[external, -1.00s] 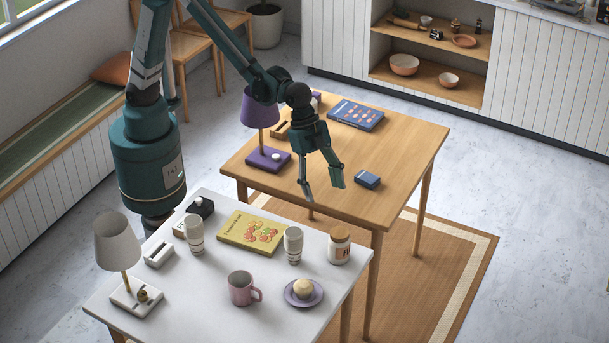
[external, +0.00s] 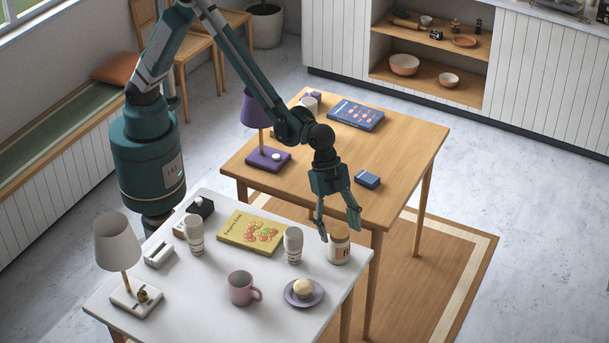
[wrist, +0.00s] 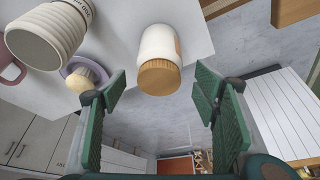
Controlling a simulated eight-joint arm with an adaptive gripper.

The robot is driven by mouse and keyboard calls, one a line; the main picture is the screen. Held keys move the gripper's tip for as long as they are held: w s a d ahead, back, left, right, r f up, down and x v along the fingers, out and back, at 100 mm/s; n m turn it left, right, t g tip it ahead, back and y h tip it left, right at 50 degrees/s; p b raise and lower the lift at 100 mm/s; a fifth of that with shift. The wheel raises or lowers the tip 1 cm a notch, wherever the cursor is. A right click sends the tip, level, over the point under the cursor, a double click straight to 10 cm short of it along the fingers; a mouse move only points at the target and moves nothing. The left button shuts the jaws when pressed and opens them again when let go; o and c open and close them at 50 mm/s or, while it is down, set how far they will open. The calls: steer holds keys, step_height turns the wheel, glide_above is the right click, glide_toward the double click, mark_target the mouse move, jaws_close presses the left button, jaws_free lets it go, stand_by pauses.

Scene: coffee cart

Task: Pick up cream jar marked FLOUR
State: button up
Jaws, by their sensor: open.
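The cream jar (external: 338,252) stands upright at the right end of the white table. Part of its dark lettering shows, too small to read in full, and the fingers partly cover its top. My gripper (external: 340,231) is open above the jar, fingers pointing down. In the wrist view the jar (wrist: 159,45) shows with its tan wooden lid (wrist: 158,77) towards me. In that view the jar lies between and a little beyond the tips of my open green fingers (wrist: 160,88). Nothing is between the pads.
A striped cup (external: 293,245) stands left of the jar, and a purple saucer (external: 318,299) with a bun is in front. A pink mug (external: 241,288) and yellow book (external: 250,232) are farther left. The wooden table (external: 405,160) with a small blue box (external: 367,179) is behind.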

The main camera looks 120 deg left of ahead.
mark_target(344, 259)
steer(key=shift+x, duration=1.3)
steer(key=shift+b, duration=0.3)
steer(key=shift+b+x, duration=0.7)
steer(key=shift+x, duration=1.9)
steer(key=c, duration=1.3)
steer(key=shift+r+p, duration=1.05)
steer(key=shift+r, duration=4)
steer(key=shift+c, duration=0.5)
